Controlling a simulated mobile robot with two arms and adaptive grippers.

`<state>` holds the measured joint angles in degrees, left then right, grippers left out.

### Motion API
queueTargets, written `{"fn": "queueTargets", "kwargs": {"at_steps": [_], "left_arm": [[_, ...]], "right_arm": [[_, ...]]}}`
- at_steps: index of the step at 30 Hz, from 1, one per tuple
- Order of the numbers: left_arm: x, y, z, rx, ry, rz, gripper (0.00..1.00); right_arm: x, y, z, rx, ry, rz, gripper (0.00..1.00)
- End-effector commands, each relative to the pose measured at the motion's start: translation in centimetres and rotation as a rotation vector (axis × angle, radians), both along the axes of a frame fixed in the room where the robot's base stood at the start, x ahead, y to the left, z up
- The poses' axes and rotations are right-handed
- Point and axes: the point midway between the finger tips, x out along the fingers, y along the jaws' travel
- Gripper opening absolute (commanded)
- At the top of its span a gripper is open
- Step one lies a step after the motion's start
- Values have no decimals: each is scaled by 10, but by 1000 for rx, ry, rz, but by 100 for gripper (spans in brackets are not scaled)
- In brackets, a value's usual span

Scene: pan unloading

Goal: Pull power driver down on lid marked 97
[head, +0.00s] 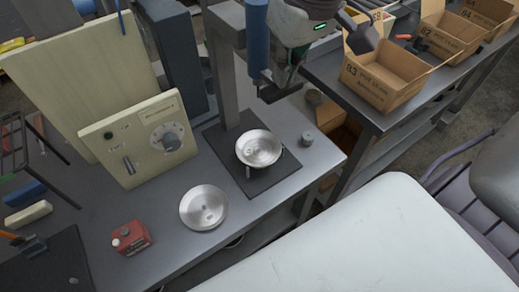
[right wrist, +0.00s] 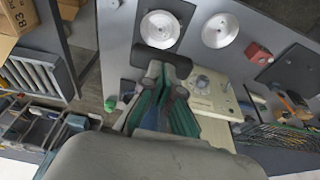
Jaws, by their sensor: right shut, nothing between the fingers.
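A round silver pan with its lid (head: 259,148) sits on a dark base plate below the column; it also shows at the top of the right wrist view (right wrist: 160,28). No number is legible on it. The blue power driver (head: 257,40) hangs upright above it, clear of the lid. My right gripper (head: 282,88) is beside the driver, on its right, above and apart from the lid. It is shut and empty; its fingers (right wrist: 162,66) also show in the right wrist view. My left gripper is not in view.
A second silver pan (head: 203,208) lies on the grey table, with a red box (head: 131,238) to its left. A beige control panel (head: 140,138) stands behind. A small metal cylinder (head: 308,139) is right of the base plate. Cardboard boxes (head: 384,75) stand on the right-hand bench.

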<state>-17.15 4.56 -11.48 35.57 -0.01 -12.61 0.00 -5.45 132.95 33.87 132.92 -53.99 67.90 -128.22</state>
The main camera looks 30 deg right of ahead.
Motion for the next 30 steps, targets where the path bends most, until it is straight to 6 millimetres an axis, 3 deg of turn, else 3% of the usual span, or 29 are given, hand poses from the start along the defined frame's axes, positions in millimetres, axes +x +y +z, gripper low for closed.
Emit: {"fn": "queueTargets", "kwargs": {"at_steps": [30], "left_arm": [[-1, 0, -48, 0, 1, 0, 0]], "right_arm": [[-1, 0, -55, 0, 4, 0, 0]]}}
